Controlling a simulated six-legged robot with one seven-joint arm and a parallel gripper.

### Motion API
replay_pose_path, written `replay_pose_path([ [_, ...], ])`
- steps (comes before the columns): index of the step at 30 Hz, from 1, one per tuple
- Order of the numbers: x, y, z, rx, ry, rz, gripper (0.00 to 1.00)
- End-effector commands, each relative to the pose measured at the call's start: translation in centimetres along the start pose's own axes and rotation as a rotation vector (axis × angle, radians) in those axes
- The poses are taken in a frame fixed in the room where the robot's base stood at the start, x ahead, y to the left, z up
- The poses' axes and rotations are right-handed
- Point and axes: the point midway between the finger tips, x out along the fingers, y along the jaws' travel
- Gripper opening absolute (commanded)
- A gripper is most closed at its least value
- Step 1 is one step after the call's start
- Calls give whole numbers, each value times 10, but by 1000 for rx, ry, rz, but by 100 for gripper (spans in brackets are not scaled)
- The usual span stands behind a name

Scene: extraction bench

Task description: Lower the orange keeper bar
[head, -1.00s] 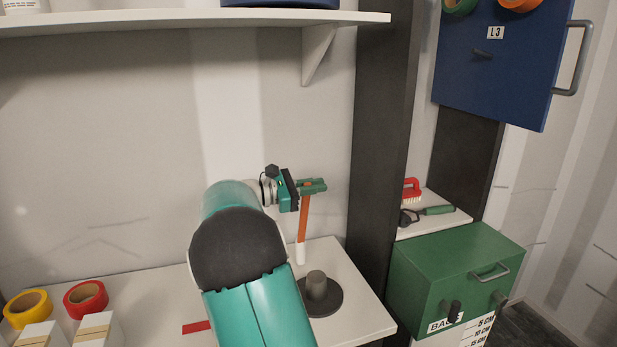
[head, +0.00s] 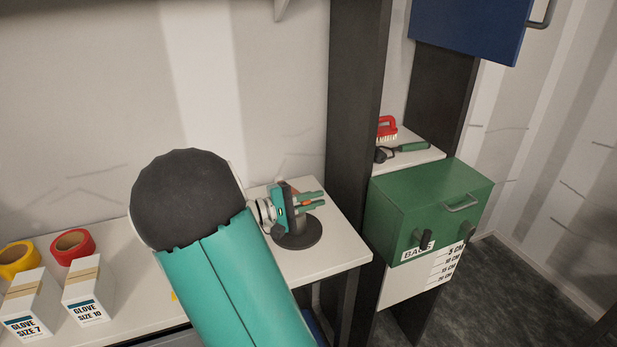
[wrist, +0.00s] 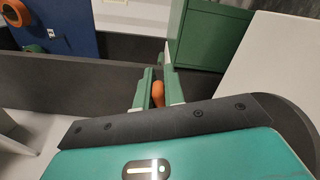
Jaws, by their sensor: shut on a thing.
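My gripper (head: 311,200) is over the right end of the white bench, with its green fingers closed on an orange piece. I take this to be the orange keeper bar (head: 305,204); only a short bit shows between the fingers, and the rest is hidden. In the wrist view the bar (wrist: 158,94) shows as a rounded orange end between the two fingers. Just below and behind my gripper in the head view is a dark round base (head: 302,238), its post mostly covered.
A black upright (head: 350,110) stands close right of the bench. Beyond it are a green box (head: 420,205) with a handle and a shelf with a red brush (head: 387,127). Tape rolls (head: 72,246) and glove boxes (head: 88,295) are at the bench's left.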

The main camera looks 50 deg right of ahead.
Motion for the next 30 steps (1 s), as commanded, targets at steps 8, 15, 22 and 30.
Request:
replay_pose_path([
  [8, -2, -38, -3, 162, 4, 1, 0],
  [15, -2, -51, -6, 228, 6, 0, 0],
  [22, -2, -53, -7, 239, 8, -1, 0],
  [30, -3, -53, -8, 238, 9, -1, 20],
])
